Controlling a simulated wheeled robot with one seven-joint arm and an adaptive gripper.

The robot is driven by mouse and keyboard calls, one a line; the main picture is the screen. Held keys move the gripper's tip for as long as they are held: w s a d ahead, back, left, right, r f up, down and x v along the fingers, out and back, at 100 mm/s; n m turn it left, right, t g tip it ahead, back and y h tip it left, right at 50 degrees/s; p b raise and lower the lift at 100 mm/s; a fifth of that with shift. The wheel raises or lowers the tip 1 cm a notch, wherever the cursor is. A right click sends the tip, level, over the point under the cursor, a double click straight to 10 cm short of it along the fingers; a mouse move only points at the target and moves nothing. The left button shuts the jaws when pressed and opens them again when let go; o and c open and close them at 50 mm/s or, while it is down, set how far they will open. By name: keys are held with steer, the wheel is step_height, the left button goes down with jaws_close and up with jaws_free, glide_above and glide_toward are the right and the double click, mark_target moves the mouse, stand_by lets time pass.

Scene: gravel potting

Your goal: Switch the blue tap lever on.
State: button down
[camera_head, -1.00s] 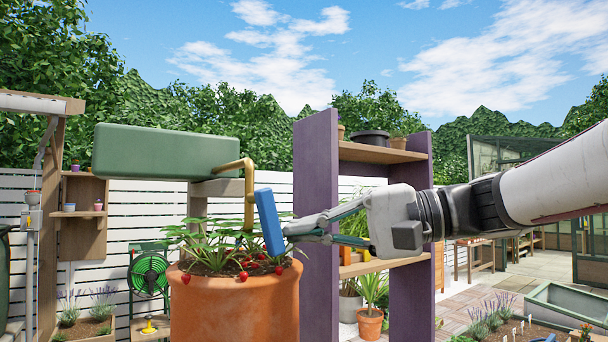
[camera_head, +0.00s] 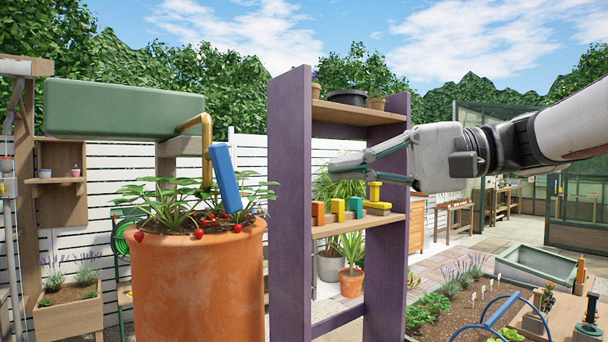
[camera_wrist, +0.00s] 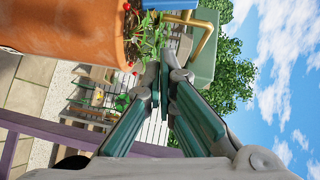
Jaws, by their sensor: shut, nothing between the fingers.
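The blue tap lever (camera_head: 226,178) hangs at the end of the brass pipe (camera_head: 206,150), tilted slightly, its lower end further right. The pipe comes out of a green tank (camera_head: 120,109). My gripper (camera_head: 335,171) is shut and empty. In the head view it is right of the lever, with a clear gap between them. In the wrist view the gripper (camera_wrist: 160,68) points towards the plant and pipe (camera_wrist: 203,38). A blue piece, seemingly the lever (camera_wrist: 170,4), is cut off at the top edge there.
A large terracotta pot (camera_head: 198,285) with a strawberry plant stands below the lever. A purple-sided shelf (camera_head: 289,190) stands behind my gripper, with coloured blocks (camera_head: 338,210) on its board. A planting bed (camera_head: 450,312) lies at the lower right.

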steer(key=shift+v, duration=1.15)
